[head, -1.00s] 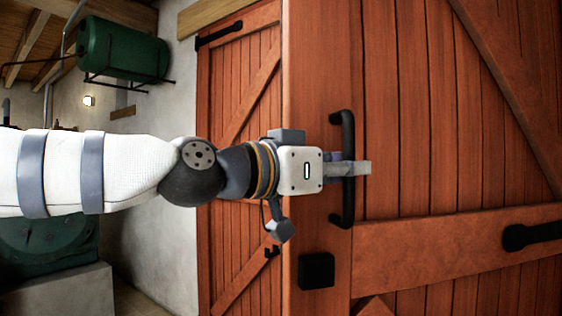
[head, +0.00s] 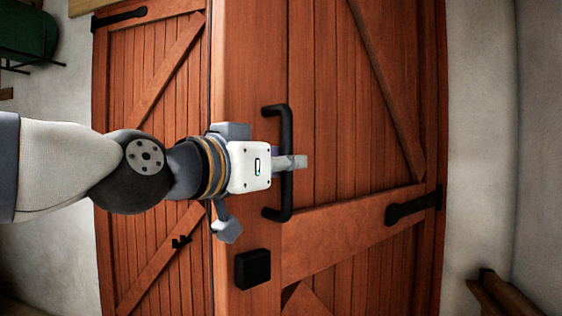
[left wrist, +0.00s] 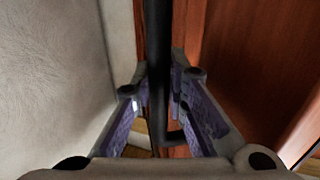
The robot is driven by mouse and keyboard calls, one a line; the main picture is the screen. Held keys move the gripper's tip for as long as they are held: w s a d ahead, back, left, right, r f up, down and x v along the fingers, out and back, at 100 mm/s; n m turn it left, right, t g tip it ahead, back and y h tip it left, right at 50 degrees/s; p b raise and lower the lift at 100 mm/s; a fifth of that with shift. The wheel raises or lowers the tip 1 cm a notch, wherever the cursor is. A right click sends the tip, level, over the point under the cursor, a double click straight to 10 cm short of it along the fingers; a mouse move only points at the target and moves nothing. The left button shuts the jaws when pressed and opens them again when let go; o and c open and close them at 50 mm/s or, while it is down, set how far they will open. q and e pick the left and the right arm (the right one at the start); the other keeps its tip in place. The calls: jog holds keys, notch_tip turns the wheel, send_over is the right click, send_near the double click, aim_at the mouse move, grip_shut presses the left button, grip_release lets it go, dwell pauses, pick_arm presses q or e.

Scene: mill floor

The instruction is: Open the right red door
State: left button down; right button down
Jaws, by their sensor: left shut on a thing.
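The right red door (head: 330,130) is a tall plank door with diagonal braces. It fills the middle of the head view, and its free left edge stands out in front of the left red door (head: 150,110), so it looks partly open toward me. Its black bar handle (head: 285,200) is upright near that edge. My left gripper (head: 290,162) comes in from the left and is shut on the handle. In the left wrist view, the handle (left wrist: 159,60) runs between the two fingers (left wrist: 165,95). My right gripper is not in view.
A black latch box (head: 253,269) sits below the handle. A black hinge (head: 414,206) is at the door's right side. A pale wall (head: 482,130) stands right of it, with wooden beams (head: 500,293) low down. A green tank (head: 25,32) is at the upper left.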

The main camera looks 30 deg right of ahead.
pick_arm(q)
jog(key=c, duration=1.6)
grip_release()
jog(key=shift+o, duration=0.2)
jog(key=v, duration=1.2)
